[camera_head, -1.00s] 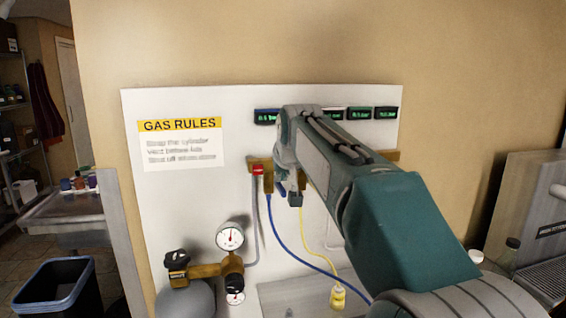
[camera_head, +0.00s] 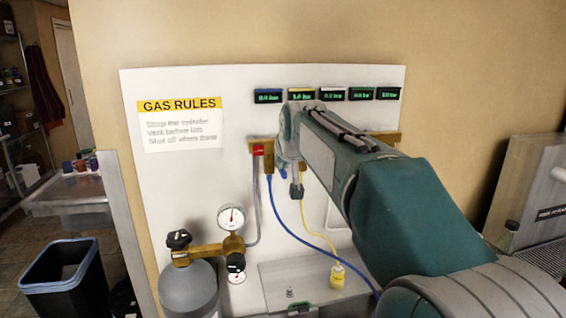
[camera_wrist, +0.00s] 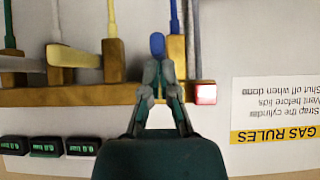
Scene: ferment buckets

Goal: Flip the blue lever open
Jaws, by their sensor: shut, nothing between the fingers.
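The blue lever (camera_wrist: 157,44) shows in the wrist view as a rounded blue tip just beyond my fingertips, in front of a brass valve block (camera_wrist: 176,62) with a blue hose. My gripper (camera_wrist: 159,68) is shut and empty, its tips at or very near the lever's lower end. I cannot tell whether they touch. In the head view a small piece of blue (camera_head: 283,173) shows beside my arm. My arm hides most of the lever and gripper there.
A brass manifold (camera_wrist: 60,97) runs across the white panel. A yellow lever (camera_wrist: 74,57) and a red block (camera_wrist: 205,94) flank the blue one. A gauge (camera_head: 231,217), a grey cylinder (camera_head: 189,289) and hanging blue and yellow hoses are below.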

